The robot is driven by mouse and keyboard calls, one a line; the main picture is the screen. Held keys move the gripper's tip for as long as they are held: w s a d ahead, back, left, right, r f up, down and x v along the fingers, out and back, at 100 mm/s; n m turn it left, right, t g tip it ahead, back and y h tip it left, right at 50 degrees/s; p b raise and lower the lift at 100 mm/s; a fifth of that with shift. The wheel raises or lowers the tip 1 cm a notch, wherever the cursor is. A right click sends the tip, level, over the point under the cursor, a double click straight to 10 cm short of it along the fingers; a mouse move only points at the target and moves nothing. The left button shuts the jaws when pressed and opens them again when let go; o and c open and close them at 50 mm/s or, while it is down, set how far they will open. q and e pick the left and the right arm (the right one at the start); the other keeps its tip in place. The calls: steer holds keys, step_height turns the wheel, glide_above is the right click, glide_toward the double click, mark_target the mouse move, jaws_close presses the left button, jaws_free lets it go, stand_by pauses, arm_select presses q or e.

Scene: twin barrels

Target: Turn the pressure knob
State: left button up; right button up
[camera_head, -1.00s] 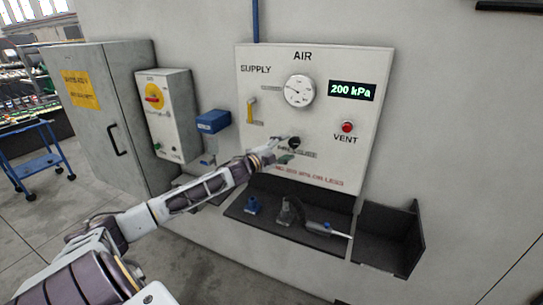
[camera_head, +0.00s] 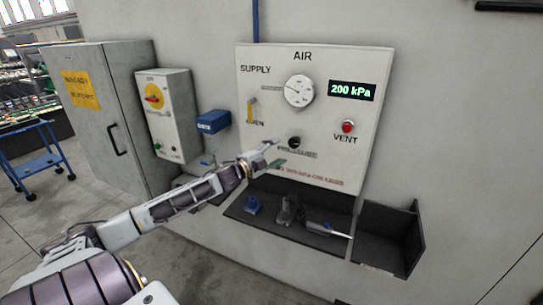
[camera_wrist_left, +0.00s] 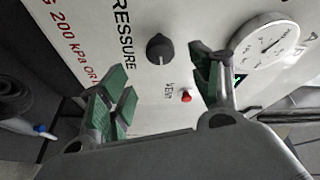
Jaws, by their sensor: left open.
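The black round pressure knob (camera_head: 295,143) is on the lower middle of the white AIR panel (camera_head: 375,95), above red lettering. In the left wrist view the knob (camera_wrist_left: 160,47) shows beyond and between the fingers, with a pale mark on it. My left gripper (camera_head: 275,154) is open and empty, a little left of and below the knob in the head view, apart from it. Its green-padded fingers (camera_wrist_left: 163,88) are spread wide in the left wrist view. The display (camera_head: 351,90) reads 200 kPa. My right gripper is not in view.
A round gauge (camera_head: 299,91), a yellow supply lever (camera_head: 251,110) and a red vent button (camera_head: 347,127) share the panel. A grey switch box (camera_head: 170,118) and blue-topped regulator (camera_head: 212,122) stand left.

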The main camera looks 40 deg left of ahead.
arm_select(q)
steer(key=shift+s+a, duration=0.1)
steer(key=shift+s, duration=0.95)
